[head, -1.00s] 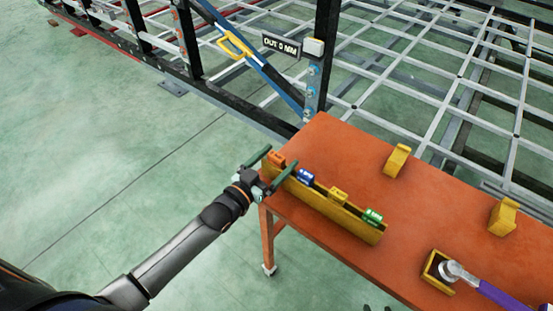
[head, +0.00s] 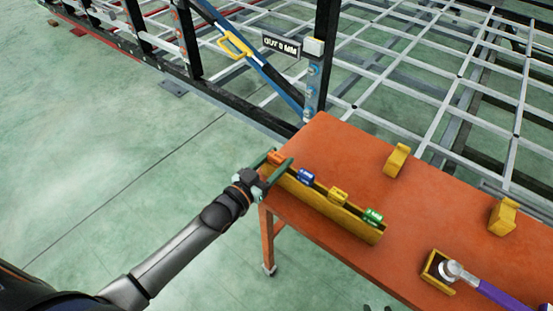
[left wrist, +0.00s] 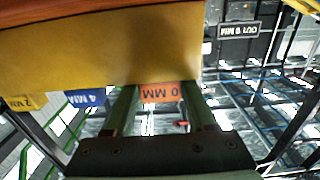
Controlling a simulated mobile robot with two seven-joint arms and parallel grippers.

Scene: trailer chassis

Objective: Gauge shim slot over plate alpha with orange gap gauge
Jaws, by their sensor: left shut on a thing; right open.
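The orange gap gauge (head: 277,158) sits at the left end of the yellow rack (head: 325,207), on the orange table. My left gripper (head: 270,167) is shut on it, one finger on each side. In the left wrist view the orange tag (left wrist: 161,93) shows between the fingers, its upside-down label partly readable as "0 MM". The gauge's lower part is hidden by the rack. A dark post (head: 325,60) behind the table carries a sign (head: 281,46) that seems to read "OUT 9 MM". I cannot pick out the shim slot or plate alpha. My right gripper is not in view.
Blue (head: 306,177), yellow (head: 338,195) and green (head: 373,216) gauges stand in the rack. Two yellow blocks (head: 397,160) (head: 502,216) and a purple-handled tool (head: 495,293) in a small yellow box (head: 435,272) are on the table (head: 340,150). Open floor lies left.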

